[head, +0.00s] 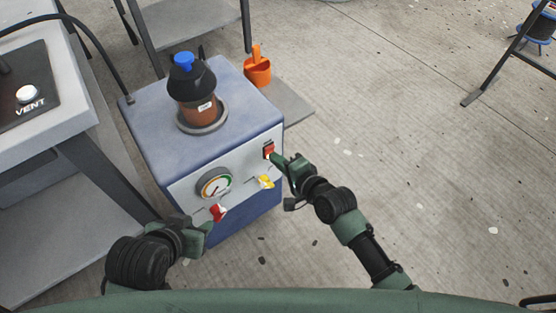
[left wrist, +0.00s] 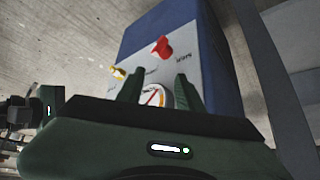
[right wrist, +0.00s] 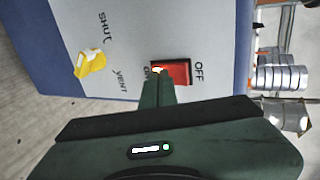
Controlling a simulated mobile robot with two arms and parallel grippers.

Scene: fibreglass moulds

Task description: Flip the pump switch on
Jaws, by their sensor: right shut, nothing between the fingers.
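The pump is a blue box with a pale front panel (head: 240,177). Its red rocker switch (head: 268,150) sits at the panel's upper right. In the right wrist view the red switch (right wrist: 178,73) lies beside the OFF label, with another label partly hidden at its other end. My right gripper (head: 278,158) is shut and empty, its fingertips at the switch's end away from OFF; they look touching or very close. A small lit spot shows at the fingertips. My left gripper (head: 207,228) is low in front of the panel; in the left wrist view its fingers (left wrist: 158,88) are apart, with nothing between them.
The panel also bears a round gauge (head: 215,184), a red valve handle (head: 218,212) and a yellow valve handle (head: 266,182). A table with a VENT button (head: 27,94) stands left.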

